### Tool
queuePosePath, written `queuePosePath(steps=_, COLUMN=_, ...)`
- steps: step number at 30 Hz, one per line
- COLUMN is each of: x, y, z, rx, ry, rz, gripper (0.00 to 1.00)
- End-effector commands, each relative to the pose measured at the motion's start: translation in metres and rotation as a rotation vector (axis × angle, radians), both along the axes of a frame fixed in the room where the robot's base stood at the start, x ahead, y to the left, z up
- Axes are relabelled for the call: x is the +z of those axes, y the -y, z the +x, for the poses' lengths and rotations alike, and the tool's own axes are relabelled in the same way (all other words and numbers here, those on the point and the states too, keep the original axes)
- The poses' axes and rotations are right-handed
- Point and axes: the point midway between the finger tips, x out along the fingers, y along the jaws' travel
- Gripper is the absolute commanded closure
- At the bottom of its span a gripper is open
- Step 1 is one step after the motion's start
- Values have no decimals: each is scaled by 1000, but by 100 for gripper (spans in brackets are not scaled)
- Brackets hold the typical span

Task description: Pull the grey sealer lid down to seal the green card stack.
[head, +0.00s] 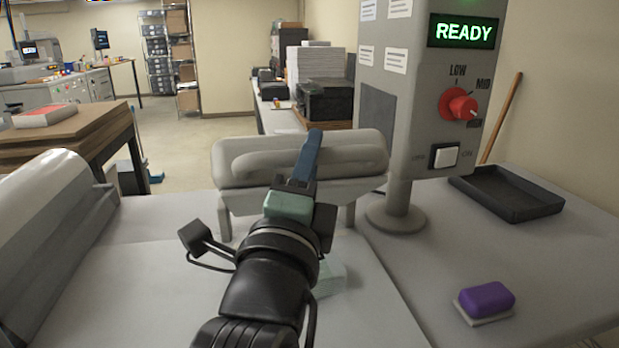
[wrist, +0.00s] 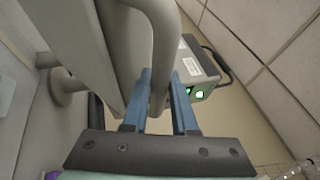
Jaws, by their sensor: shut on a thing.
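The grey sealer lid (head: 240,150) stands raised at the back of the light grey work surface, with a rounded handle bar along its front. My gripper (head: 314,145) reaches over the surface to the lid, its blue fingers at the handle. In the wrist view my gripper (wrist: 161,80) has a finger on each side of the grey handle bar (wrist: 165,45) and is shut on it. A pale green card stack (head: 331,277) lies on the surface below my wrist, mostly hidden behind it.
A grey control post (head: 385,190) right of the lid carries a lit READY display (head: 464,32), a red knob (head: 458,104) and a white switch (head: 446,156). A black tray (head: 507,193) and a purple block (head: 487,297) are at the right. A grey rounded housing (head: 45,225) is at the left.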

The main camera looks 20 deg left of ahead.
Motion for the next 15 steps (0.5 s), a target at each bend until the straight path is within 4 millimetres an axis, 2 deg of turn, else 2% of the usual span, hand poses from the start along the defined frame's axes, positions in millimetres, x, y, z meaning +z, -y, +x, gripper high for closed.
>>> queuePosePath(steps=1, x=-17, y=1, z=-3, rx=1, ry=20, rz=13, gripper=100)
queuePosePath(steps=15, x=-71, y=17, z=-26, rx=0, ry=177, rz=120, gripper=100)
